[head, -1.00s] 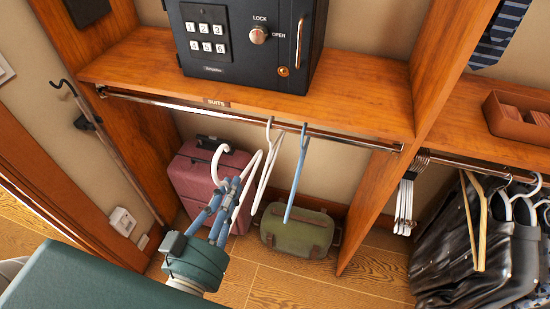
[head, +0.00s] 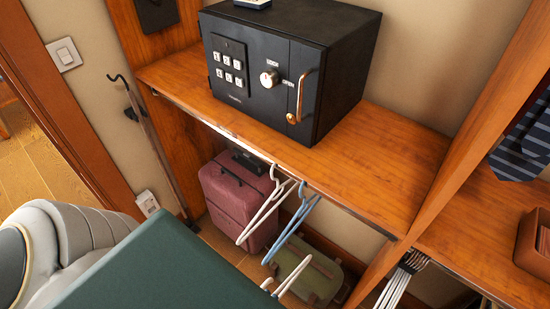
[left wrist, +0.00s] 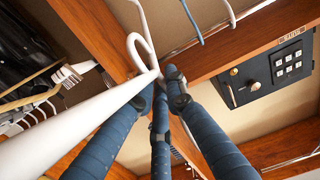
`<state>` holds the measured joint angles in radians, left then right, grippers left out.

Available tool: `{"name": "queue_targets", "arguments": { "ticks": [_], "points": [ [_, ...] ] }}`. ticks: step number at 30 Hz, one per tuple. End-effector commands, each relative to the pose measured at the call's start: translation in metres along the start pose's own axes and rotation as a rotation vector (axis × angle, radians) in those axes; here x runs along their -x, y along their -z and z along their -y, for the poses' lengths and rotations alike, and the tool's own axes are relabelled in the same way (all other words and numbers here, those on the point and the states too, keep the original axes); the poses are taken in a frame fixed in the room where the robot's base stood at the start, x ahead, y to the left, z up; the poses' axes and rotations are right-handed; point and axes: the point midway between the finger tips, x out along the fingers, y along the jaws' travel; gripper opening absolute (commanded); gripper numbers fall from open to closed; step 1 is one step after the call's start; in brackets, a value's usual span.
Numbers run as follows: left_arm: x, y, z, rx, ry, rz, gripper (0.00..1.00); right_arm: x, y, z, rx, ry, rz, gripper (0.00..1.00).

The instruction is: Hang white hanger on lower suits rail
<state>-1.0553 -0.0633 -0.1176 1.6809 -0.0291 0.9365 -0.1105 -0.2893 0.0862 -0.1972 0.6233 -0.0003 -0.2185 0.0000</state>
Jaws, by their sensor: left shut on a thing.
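The white hanger shows large in the left wrist view (left wrist: 80,125), its curved hook beyond my fingertips. My left gripper (left wrist: 163,88) has its blue fingers shut on it. In the head view, a white hook and part of a white hanger (head: 288,281) show near the bottom edge, below and apart from the rail; this looks like the held hanger. The gripper itself is hidden or cut off there. The metal suits rail (head: 225,132) runs under the front of the wooden shelf. Another white hanger (head: 265,212) and a blue hanger (head: 293,228) hang from it. My right gripper is not in view.
A black safe (head: 285,72) stands on the shelf (head: 385,160). A burgundy suitcase (head: 235,200) and a green bag (head: 310,275) are below the rail. White hangers (head: 397,280) cluster at the right bay. The rail left of the hanging hangers is free.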

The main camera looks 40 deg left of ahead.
Motion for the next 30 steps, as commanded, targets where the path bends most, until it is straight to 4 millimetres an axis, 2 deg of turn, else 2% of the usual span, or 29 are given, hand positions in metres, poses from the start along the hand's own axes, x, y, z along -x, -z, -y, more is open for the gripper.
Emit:
{"name": "queue_targets", "arguments": {
  "ticks": [3, 6, 11, 20, 30],
  "points": [
    [-0.009, 0.001, 0.000, 0.000, 0.001, -0.004, 0.00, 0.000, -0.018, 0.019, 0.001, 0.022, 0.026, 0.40],
    [-0.019, 0.001, 0.000, 0.000, 0.001, -0.005, 0.00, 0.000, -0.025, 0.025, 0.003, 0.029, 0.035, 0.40],
    [-0.036, 0.001, 0.000, 0.001, 0.002, -0.005, 0.00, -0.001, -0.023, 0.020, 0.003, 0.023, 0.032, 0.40],
    [-0.066, 0.001, 0.000, 0.000, 0.002, -0.005, 0.00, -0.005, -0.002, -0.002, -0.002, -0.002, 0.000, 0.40],
    [-0.100, 0.001, -0.001, 0.000, 0.001, -0.004, 0.00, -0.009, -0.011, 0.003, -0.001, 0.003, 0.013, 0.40]
  ]
}}
